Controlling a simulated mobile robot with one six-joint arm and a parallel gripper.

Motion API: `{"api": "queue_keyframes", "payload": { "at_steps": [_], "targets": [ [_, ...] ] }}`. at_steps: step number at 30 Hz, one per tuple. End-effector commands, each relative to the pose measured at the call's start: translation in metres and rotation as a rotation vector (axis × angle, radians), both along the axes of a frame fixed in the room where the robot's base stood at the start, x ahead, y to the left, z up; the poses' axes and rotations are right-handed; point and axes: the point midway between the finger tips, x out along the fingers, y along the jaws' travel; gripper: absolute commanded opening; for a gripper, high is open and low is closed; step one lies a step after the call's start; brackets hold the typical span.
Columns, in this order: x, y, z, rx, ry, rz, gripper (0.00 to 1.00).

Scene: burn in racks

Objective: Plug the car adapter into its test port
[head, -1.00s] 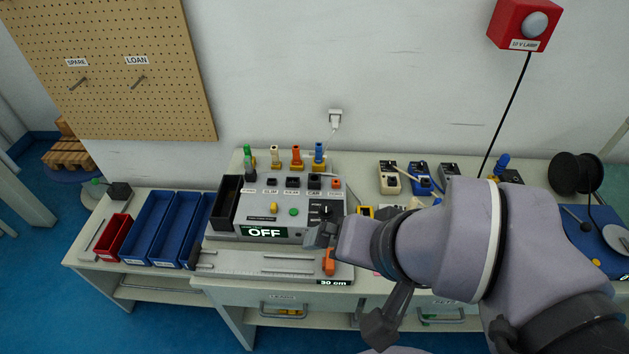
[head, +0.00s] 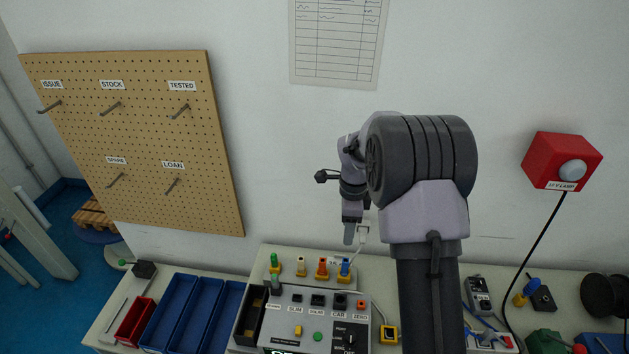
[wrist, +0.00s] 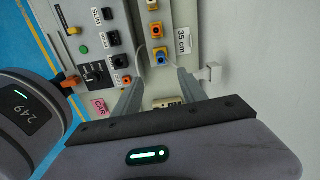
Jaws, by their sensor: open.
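A row of small upright adapters stands on the rack behind the test box: green (head: 274,260), cream (head: 300,265), orange (head: 322,267) and blue (head: 345,268). No readable name marks which is the car adapter. The CAR port (head: 340,301) is a dark socket on the box's top panel, left of the orange ZERO port (head: 361,305). My gripper (head: 349,238) points down above the blue adapter, open and empty. In the wrist view, the blue adapter (wrist: 161,58) appears just beyond the gap between the fingertips, with the orange adapter (wrist: 157,29) beyond it.
The grey test box (head: 315,322) has a knob and buttons. Blue bins (head: 170,315) and a red bin (head: 134,320) stand left. A pink CAR tag (wrist: 98,107) lies near one finger.

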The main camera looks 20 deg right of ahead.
Motion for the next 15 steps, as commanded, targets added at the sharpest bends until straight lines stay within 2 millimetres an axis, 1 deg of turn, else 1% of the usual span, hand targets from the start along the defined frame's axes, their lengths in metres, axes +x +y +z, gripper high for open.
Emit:
{"api": "queue_keyframes", "payload": {
  "at_steps": [3, 5, 7, 15],
  "targets": [
    [0.004, -0.007, -0.018, -0.002, 0.024, -0.067, 0.49],
    [0.005, -0.008, -0.028, -0.002, 0.027, -0.074, 0.49],
    [0.004, -0.008, -0.041, -0.002, 0.028, -0.073, 0.49],
    [0.003, -0.007, -0.116, -0.002, 0.029, -0.071, 0.49]
  ]
}}
